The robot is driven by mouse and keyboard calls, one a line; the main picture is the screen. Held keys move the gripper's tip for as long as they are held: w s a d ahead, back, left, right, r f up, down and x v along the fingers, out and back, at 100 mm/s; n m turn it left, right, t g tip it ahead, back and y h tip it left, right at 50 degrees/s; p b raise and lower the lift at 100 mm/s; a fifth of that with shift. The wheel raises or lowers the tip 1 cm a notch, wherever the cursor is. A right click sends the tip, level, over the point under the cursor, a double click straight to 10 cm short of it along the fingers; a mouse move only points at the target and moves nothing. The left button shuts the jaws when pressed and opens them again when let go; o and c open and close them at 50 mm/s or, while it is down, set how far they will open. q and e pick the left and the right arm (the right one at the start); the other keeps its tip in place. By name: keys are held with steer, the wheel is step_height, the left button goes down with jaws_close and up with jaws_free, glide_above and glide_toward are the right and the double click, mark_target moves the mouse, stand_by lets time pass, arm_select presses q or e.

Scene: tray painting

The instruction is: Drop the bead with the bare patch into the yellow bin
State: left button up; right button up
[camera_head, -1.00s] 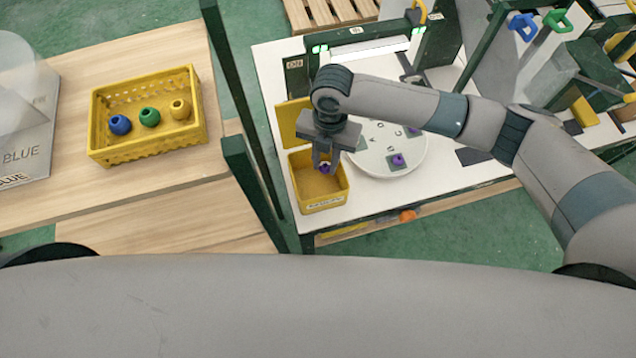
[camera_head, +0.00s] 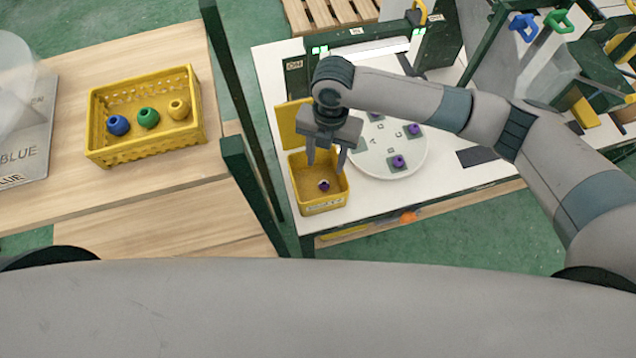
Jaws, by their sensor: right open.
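A purple bead with a pale patch (camera_head: 324,186) lies on the floor of the small yellow bin (camera_head: 322,208) at the front left of the white table. My right gripper (camera_head: 325,168) is above the bin, open and empty, its two fingers apart over the bead. Purple beads sit on small grey pads on the round white plate (camera_head: 405,168) to the right of the bin, one of them near the front (camera_head: 398,162). My arm hides part of the plate. My left gripper is not in view.
A yellow basket (camera_head: 150,150) with a blue, a green and a yellow bead stands on the wooden table at left. Dark green posts (camera_head: 250,190) rise between the tables. A lit bar (camera_head: 365,50) stands behind the plate.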

step_height(320, 180, up, 16)
steer(key=w+b, duration=0.1)
steer(key=b, duration=0.3)
steer(key=shift+w+d+f, duration=0.25)
steer(key=shift+w, duration=0.15)
steer(key=shift+f, duration=0.1)
stand_by(0.5)
